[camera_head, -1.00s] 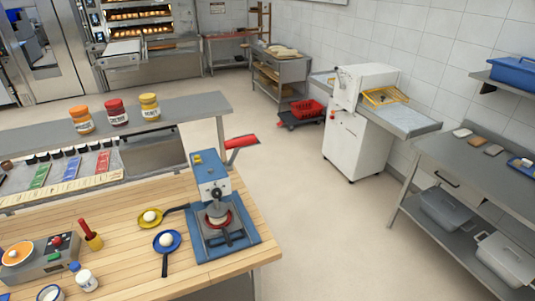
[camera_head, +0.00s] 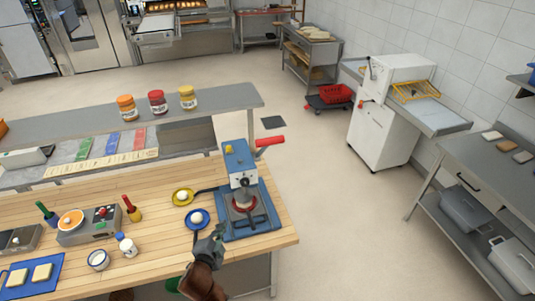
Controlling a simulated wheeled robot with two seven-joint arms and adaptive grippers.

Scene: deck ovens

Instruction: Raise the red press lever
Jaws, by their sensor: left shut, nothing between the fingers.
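The red press lever (camera_head: 270,141) sticks out to the right from the upper part of the blue press (camera_head: 238,162), close to level. The press stands on a blue mat (camera_head: 262,222) at the right end of the wooden counter, with a round red-rimmed plate (camera_head: 233,212) under its head. My left gripper (camera_head: 217,233) is shut and empty. It is low in the picture at the counter's front edge, in front of the press and well apart from the lever. My right gripper is not in view.
Jars (camera_head: 157,101) stand on the grey shelf behind. Open floor lies right of the counter.

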